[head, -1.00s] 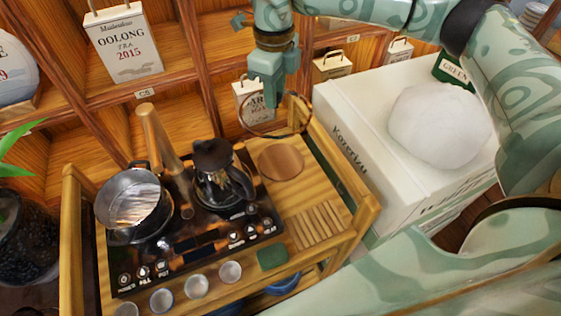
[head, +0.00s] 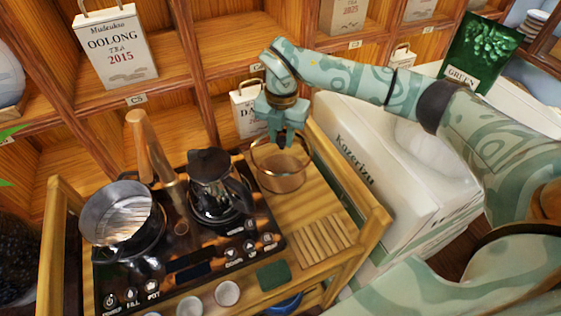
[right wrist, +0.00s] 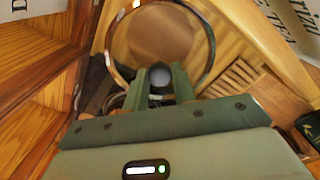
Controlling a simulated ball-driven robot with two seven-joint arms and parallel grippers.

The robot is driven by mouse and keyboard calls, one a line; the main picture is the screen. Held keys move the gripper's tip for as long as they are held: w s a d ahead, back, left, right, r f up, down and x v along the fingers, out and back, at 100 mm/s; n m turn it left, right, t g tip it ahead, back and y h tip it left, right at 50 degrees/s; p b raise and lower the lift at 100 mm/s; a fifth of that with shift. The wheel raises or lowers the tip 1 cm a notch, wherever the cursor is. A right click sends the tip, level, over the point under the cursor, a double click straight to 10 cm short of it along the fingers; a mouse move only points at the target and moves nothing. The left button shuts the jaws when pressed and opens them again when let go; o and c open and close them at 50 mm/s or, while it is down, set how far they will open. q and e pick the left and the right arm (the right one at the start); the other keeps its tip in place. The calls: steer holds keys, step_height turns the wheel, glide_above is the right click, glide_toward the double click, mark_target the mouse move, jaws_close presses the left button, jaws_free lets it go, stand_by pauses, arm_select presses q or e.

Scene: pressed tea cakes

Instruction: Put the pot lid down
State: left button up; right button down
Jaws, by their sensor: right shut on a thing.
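The pot lid (head: 268,158) is a clear glass disc with a thin metal-coloured rim. The lid (right wrist: 209,60) hangs over a round brown wooden board (head: 283,180) on the right part of the wooden cart; the board shows through the glass. I cannot tell whether lid and board touch. The open steel pot (head: 122,212) stands on the left of the black hob. My left gripper is not in view.
A dark kettle (head: 217,188) stands on the hob, left of the lid. A wooden handle (head: 150,150) rises behind the pot. A slatted wooden mat (head: 322,240) and several cups (head: 227,293) sit nearer. A white box (head: 375,180) stands right of the cart; tea shelves are behind.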

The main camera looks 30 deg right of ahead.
mark_target(282, 139)
step_height(282, 139, down, 8)
steer(key=shift+f+b, duration=0.15)
steer(key=shift+b, duration=0.75)
steer(key=shift+f, duration=0.1)
steer(key=c, duration=1.1)
jaws_free()
steer(key=shift+c, duration=0.2)
step_height(282, 139, up, 12)
steer(key=p, duration=0.3)
